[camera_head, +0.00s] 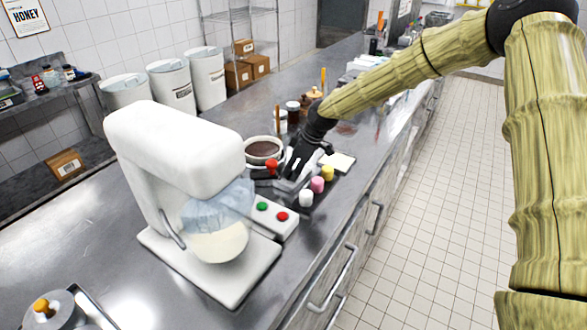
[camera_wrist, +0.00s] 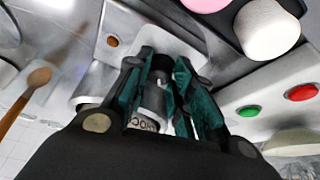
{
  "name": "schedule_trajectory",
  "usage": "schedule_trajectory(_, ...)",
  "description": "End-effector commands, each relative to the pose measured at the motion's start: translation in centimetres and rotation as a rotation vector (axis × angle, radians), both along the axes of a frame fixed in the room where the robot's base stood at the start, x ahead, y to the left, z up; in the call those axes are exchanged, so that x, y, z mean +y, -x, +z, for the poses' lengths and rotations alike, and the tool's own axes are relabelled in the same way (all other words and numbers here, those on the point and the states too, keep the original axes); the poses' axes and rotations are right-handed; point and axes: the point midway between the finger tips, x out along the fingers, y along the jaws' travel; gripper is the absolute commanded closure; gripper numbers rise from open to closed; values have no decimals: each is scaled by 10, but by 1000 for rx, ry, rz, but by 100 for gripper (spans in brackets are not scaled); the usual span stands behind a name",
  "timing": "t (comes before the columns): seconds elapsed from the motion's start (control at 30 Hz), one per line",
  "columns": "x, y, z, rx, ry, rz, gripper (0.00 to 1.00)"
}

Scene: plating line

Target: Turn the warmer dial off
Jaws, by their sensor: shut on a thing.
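The warmer (camera_head: 263,150) is a round pale pot of dark brown liquid on the steel counter, beyond the mixer. My gripper (camera_head: 292,170) reaches down at its front right side. In the wrist view, my gripper's green-padded fingers (camera_wrist: 160,80) are closed around a small grey and black piece. It appears to be the warmer dial (camera_wrist: 159,68), mostly hidden by the fingers, so its setting cannot be read. A pale label with dark lettering (camera_wrist: 142,122) shows between the fingers. The head view hides the grip behind the gripper itself.
A white stand mixer (camera_head: 175,150) with green and red buttons stands close by. White (camera_head: 306,198), pink (camera_head: 317,184) and yellow (camera_head: 328,172) round tops stand right of my gripper. A red-topped item (camera_head: 271,166) is on its left.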

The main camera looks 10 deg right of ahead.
Motion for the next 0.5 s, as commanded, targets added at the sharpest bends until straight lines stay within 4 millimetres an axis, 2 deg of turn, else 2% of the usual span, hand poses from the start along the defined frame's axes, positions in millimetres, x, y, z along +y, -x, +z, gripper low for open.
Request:
schedule_trajectory(0.43, 1, -3, 4, -8, -2, 11, 100)
schedule_trajectory(0.47, 1, -3, 4, -7, -3, 10, 71)
schedule_trajectory(0.5, 1, -3, 4, -7, -3, 10, 64)
